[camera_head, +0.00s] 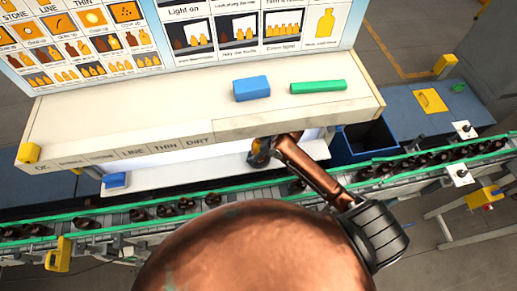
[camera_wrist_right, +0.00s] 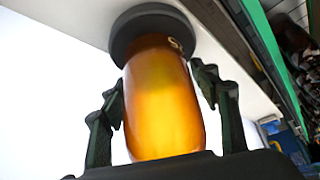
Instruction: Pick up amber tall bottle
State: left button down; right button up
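An amber bottle (camera_wrist_right: 162,100) with a dark cap fills the middle of the right wrist view, between the two fingers of my right gripper (camera_wrist_right: 160,88). The rest of that bottle is hidden there. My left gripper is not in view.
Several dark bottles (camera_head: 185,205) lie on the green-edged conveyor (camera_head: 100,218). A blue block (camera_head: 251,88) and a green block (camera_head: 318,87) rest on the labelled shelf (camera_head: 180,105). A dark blue bin (camera_head: 365,140) stands at right. A picture board rises behind.

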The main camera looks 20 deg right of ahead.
jog(key=shift+r, duration=0.1)
jog(key=c, duration=1.2)
jog(key=shift+o, duration=0.2)
jog(key=shift+r, duration=0.1)
